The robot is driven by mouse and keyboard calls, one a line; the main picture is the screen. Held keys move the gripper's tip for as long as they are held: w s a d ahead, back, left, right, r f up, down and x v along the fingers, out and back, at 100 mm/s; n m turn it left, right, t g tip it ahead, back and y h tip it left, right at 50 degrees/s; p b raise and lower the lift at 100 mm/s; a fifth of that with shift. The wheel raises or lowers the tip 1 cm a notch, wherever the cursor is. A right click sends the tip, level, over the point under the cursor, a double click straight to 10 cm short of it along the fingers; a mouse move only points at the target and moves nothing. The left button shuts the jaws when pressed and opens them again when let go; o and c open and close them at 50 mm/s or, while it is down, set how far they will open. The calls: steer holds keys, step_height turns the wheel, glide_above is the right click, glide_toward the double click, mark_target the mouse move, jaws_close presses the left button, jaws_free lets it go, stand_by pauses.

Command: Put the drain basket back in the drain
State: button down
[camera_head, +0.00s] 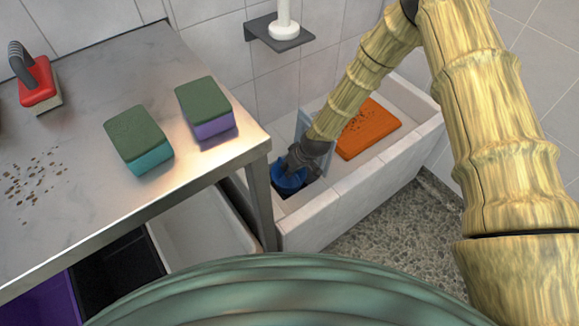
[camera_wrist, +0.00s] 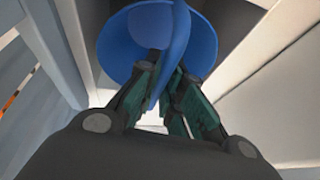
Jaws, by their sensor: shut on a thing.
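The blue drain basket (camera_head: 290,180) is in the white trough at the lower left end, over a dark square opening that I take to be the drain (camera_head: 314,187). In the wrist view the basket (camera_wrist: 125,42) is a round blue bowl with an upright blue handle strip. My gripper (camera_wrist: 164,82) is shut on that strip, its dark green finger pads on either side. In the head view my gripper (camera_head: 301,163) reaches down into the trough and hides part of the basket. I cannot tell whether the basket is seated in the opening.
The tiled trough (camera_head: 330,207) has raised walls close around my gripper. An orange mat (camera_head: 368,129) and a grey-blue panel (camera_head: 303,125) are in it. The steel table (camera_head: 90,115) holds two sponges (camera_head: 138,138) and a red brush (camera_head: 38,82); its corner is left of the trough.

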steer(key=shift+f+b, duration=0.8)
steer(key=shift+f, duration=1.1)
steer(key=c, duration=1.5)
jaws_free()
steer(key=o, duration=0.5)
steer(key=shift+r, duration=0.1)
steer(key=shift+r+p, duration=5.45)
steer(key=shift+r, duration=2.45)
